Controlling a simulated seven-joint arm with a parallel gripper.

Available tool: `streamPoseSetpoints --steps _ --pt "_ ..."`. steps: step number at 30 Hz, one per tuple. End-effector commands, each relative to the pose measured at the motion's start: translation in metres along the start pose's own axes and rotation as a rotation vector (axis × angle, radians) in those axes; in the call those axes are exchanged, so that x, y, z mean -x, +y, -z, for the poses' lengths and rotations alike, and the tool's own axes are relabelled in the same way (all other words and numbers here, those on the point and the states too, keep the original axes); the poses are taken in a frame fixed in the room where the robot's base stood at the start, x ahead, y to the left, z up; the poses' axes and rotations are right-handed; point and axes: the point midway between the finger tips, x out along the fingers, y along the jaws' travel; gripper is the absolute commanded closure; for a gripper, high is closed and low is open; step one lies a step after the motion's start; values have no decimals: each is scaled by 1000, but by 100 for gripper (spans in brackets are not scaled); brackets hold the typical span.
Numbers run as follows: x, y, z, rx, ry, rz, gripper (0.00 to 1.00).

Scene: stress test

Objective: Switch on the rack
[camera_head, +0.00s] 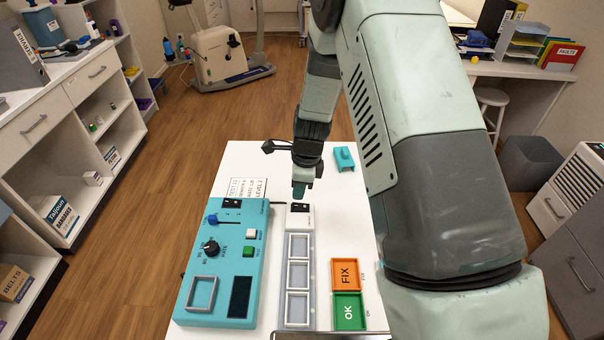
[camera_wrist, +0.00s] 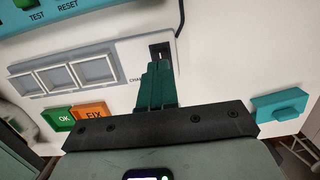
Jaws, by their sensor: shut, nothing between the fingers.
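The rack is a grey strip (camera_head: 281,262) on the white table, with three empty square bays in a row. It also shows in the wrist view (camera_wrist: 107,57). A small black rocker switch (camera_head: 300,208) sits at its far end; part of it shows in the wrist view (camera_wrist: 160,48), beside the partly hidden lettering "CHA". Which way the rocker is tipped I cannot tell. My gripper (camera_head: 299,193) is shut and empty, pointing down close to that switch. In the wrist view its teal fingers (camera_wrist: 156,66) overlap the switch end; I cannot tell whether they touch it.
A teal console (camera_head: 217,307) with a knob, slider, buttons and its own black switch stands left of the rack. Orange FIX (camera_head: 345,273) and green OK (camera_head: 348,312) pads lie to the right. A teal block (camera_head: 344,159) lies at the far right; a dark cable runs nearby.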

Motion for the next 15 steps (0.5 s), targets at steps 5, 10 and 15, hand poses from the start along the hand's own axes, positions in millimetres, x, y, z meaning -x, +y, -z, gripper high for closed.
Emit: streamPoseSetpoints --steps 5,10,15 --pt "-24 0 1 -1 0 -2 100" --pt "-33 0 0 0 0 1 100" --pt "-33 -1 0 0 0 2 100"
